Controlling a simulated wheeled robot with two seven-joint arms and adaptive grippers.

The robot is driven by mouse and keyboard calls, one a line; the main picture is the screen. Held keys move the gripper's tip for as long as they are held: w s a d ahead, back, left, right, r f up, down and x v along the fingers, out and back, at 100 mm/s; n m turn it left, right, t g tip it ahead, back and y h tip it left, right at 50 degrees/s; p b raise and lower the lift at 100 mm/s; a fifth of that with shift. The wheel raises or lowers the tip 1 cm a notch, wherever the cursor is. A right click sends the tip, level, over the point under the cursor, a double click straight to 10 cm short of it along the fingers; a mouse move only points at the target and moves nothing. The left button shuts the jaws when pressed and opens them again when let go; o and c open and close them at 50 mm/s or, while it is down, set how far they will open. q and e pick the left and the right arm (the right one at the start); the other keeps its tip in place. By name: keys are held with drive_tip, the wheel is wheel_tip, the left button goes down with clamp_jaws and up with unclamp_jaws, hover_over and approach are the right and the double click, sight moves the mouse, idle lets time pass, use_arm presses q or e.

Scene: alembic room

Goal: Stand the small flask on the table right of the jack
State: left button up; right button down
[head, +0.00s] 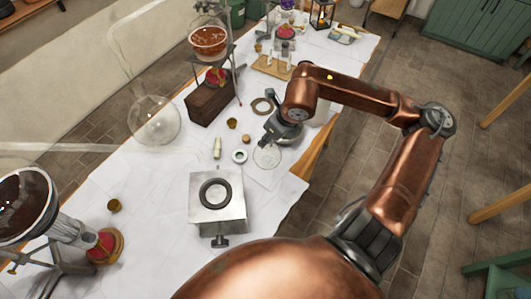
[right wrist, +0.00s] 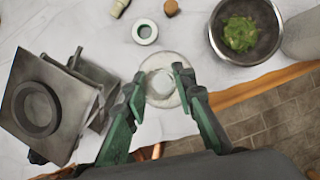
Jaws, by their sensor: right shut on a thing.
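The small flask is clear glass and shows in the head view (head: 267,157) and in the right wrist view (right wrist: 162,84). My right gripper (head: 275,140) is shut on it, with green fingers on either side of its neck in the right wrist view (right wrist: 160,85). The flask looks upright, over the white table (head: 262,193) to the right of the jack; I cannot tell whether its base touches the table. The metal jack (head: 232,211) has a dark ring (head: 215,193) on its top plate. It stands at the left of the right wrist view (right wrist: 78,112). My left gripper is not in view.
A small white ring (head: 239,156), a pale vial (head: 217,147) and a cork (head: 246,138) lie close by. A metal bowl (right wrist: 271,42) with green contents stands beyond. The table's right edge is near. Large glassware (head: 154,120) stands at left.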

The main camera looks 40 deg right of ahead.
sight(267, 149)
drive_tip(key=shift+x, duration=1.05)
drive_tip(key=shift+s+a+f, duration=0.1)
drive_tip(key=shift+s+f, duration=0.1)
drive_tip(key=shift+f, duration=0.3)
wheel_tip(267, 149, down, 4)
drive_tip(key=shift+s+r+b, duration=0.1)
drive_tip(key=shift+r+b, duration=0.05)
drive_tip(key=shift+b, duration=0.35)
drive_tip(key=shift+f, duration=0.25)
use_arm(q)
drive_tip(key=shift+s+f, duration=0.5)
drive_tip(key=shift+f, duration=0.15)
use_arm(e)
drive_tip(key=c, duration=1.6)
unclamp_jaws()
drive_tip(key=shift+r, duration=0.5)
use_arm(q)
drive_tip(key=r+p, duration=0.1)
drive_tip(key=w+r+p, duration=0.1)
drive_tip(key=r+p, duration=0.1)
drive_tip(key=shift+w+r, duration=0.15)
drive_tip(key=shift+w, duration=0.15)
use_arm(e)
drive_tip(key=v, duration=1.1)
drive_tip(key=shift+s+r, duration=0.2)
drive_tip(key=shift+s, duration=0.05)
